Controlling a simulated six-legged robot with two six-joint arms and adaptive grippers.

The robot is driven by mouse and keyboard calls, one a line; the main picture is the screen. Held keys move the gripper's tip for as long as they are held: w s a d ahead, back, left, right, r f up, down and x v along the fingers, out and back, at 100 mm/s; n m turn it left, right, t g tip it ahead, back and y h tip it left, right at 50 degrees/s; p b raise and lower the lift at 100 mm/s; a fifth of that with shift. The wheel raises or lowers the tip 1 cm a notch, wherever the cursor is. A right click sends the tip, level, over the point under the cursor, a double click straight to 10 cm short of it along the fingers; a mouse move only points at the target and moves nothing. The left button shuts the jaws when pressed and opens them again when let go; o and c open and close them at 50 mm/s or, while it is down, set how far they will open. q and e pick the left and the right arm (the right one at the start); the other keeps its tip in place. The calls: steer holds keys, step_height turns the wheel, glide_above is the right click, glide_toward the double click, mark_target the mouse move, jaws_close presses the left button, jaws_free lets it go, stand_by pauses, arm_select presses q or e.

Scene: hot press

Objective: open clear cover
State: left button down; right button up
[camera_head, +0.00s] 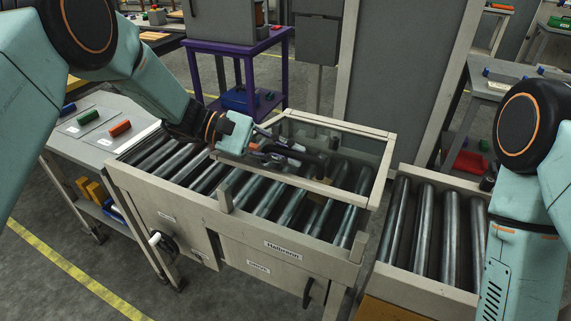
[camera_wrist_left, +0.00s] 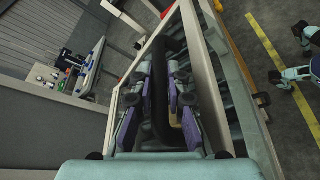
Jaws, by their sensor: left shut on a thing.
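The clear cover (camera_head: 345,190) is a see-through panel in a beige frame. It lies over the right part of the roller table, and its frame looks slightly raised at the back. My left gripper (camera_head: 292,155) is at the dark handle (camera_head: 312,163) on the cover and is shut on it. In the left wrist view the dark handle (camera_wrist_left: 160,95) runs between the fingers of my left gripper (camera_wrist_left: 172,95). My right arm shows at the right edge of the head view, but its gripper is out of view.
The roller table (camera_head: 290,240) stands in the middle. A second roller section (camera_head: 430,220) is at the right, across a gap. A side table with coloured cylinders (camera_head: 120,128) is at the left. A purple stand (camera_head: 240,50) and a grey cabinet are behind.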

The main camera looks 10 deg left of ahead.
arm_select(q)
steer(key=w+d+r+n+p, duration=0.1)
steer(key=w+r+p, duration=0.1)
steer(key=r, duration=0.3)
steer(key=w+d+r+n+g+y+p, duration=0.1)
steer(key=w+r+n+p, duration=0.1)
steer(key=r, duration=0.4)
steer(key=shift+w+g+p, duration=0.3)
steer(key=shift+w+p, duration=0.15)
steer(key=shift+w, duration=0.65)
steer(key=shift+r, duration=0.1)
steer(key=c, duration=1.6)
jaws_free()
steer(key=shift+a, duration=0.1)
steer(key=v, duration=1.1)
steer(key=shift+a+r, duration=0.2)
steer(key=shift+a, duration=0.1)
